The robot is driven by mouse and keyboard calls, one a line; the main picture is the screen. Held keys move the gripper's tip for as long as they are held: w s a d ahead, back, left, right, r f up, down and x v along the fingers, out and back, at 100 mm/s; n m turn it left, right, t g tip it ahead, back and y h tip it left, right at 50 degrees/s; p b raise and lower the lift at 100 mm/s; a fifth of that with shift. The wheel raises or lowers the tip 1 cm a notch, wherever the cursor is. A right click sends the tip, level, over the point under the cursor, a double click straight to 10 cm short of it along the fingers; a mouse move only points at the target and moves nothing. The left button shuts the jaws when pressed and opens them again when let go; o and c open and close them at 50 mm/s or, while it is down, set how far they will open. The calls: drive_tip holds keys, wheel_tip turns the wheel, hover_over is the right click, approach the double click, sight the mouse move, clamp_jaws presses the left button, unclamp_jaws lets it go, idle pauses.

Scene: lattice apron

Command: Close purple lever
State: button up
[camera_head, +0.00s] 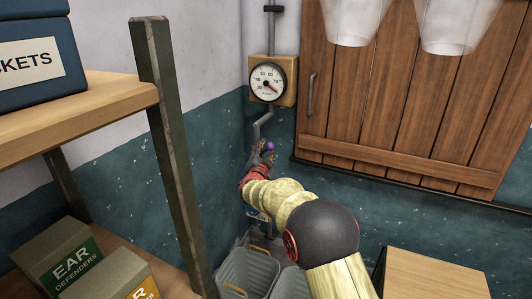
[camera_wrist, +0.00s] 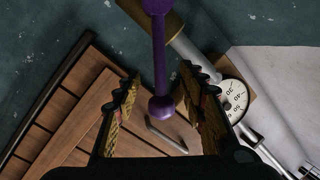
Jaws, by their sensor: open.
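The purple lever (camera_wrist: 159,55) is a thin rod with a round knob at its end in the wrist view. Its other end meets a pipe fitting at the top edge of that view. In the head view only a small purple part (camera_head: 270,146) shows, below the gauge at the pipe. My gripper (camera_wrist: 160,82) is open, with one finger on each side of the lever. The knob appears between the fingers, with visible gaps on both sides. In the head view my gripper (camera_head: 264,154) is at the lever, and my arm hides much of the pipe below.
A round gauge (camera_head: 268,83) on a wooden block is on the wall above the lever. A wooden shutter (camera_head: 400,100) with a metal handle (camera_head: 311,94) is to the right. A shelf post (camera_head: 172,140) stands left. Grey bins (camera_head: 248,272) and a wooden box (camera_head: 435,277) are below.

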drive_tip(key=shift+c, duration=0.9)
clamp_jaws()
